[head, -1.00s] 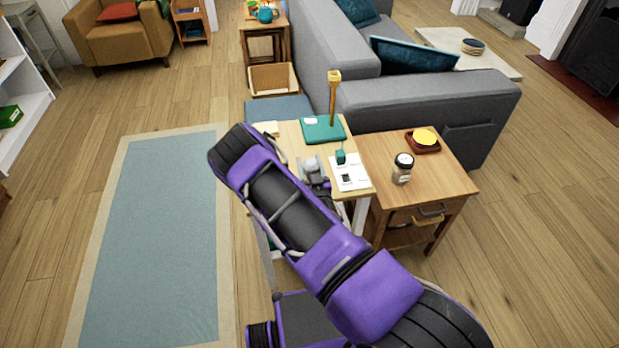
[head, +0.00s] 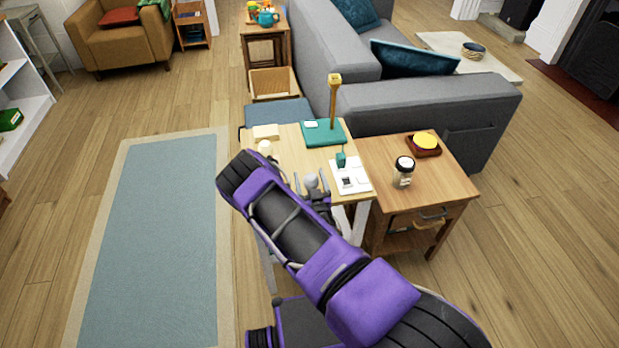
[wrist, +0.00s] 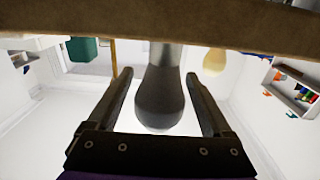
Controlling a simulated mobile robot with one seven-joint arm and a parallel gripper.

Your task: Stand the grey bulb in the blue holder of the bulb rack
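The grey bulb (wrist: 160,100) is between the fingers of my gripper (wrist: 160,108) in the wrist view, which appears upside down. Gaps show on both sides of the bulb, so the gripper is open around it. The bulb's silver neck (wrist: 166,55) points toward the table side and its round end toward my palm, so it looks upright. In the head view the grey bulb (head: 312,180) shows between the spread fingertips (head: 312,186), near the table's front. I cannot make out the bulb rack or its blue holder; the bulb's lower end is hidden.
A pale bulb (head: 265,147) stands left on the light table (head: 285,140); it also shows in the wrist view (wrist: 214,62). A white board (head: 350,177) with a teal piece, a teal base with a post (head: 333,100), and a side table with a jar (head: 403,170) are near.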

